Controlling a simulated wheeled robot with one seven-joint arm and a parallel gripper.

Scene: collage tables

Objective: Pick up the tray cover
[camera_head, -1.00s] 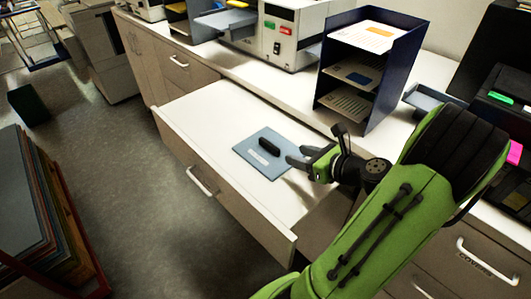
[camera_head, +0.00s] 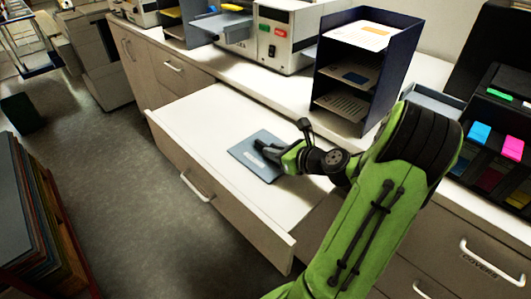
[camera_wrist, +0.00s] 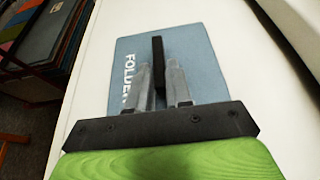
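The tray cover (camera_head: 248,164) is a flat blue-grey panel with white lettering and a black bar handle. It lies in the open white drawer, and it also shows in the wrist view (camera_wrist: 201,58) with "FOLDER" lettering partly covered by a finger. My gripper (camera_wrist: 159,68) has one finger on each side of the black handle (camera_wrist: 158,48), close against it, and looks shut on it. In the head view my gripper (camera_head: 262,150) hides most of the handle. I see no clear gap between the cover and the drawer floor.
The open drawer (camera_head: 200,115) has raised walls around the cover. A dark blue shelf unit (camera_head: 390,93) with papers stands on the counter behind. A machine with green and red buttons (camera_head: 290,45) stands left of it. Colourful holders (camera_head: 497,140) are at right.

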